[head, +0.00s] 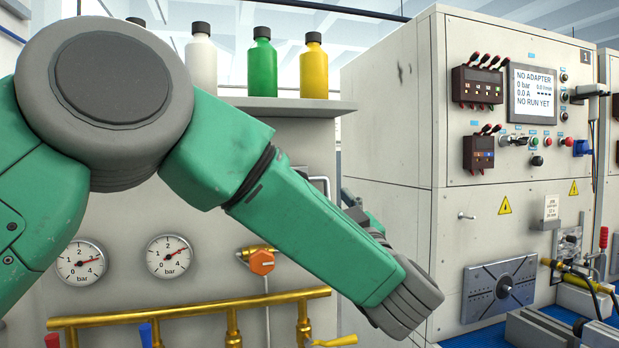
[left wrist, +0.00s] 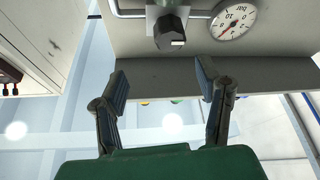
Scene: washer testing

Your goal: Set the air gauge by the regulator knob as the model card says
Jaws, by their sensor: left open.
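In the left wrist view a dark regulator knob (left wrist: 170,32) sticks out under a grey fitting on a pale panel. A round white gauge (left wrist: 234,19) with a red needle is beside it, upside down; its exact reading is too small to tell. My left gripper (left wrist: 161,75) is open and empty, its two fingers apart, with the knob beyond the fingertips and not between them. In the head view my green left arm crosses the picture and hides the knob and gripper. A small printed card (head: 551,207) is on the test bench at right; its text is hard to read. My right gripper is out of view.
Two other bar gauges (head: 168,256) sit on the left panel above brass pipes (head: 190,311). An orange valve (head: 262,262) is near my arm. Bottles (head: 263,65) stand on a shelf (head: 290,105). The bench screen (head: 532,92) reads NO ADAPTER, 0 bar.

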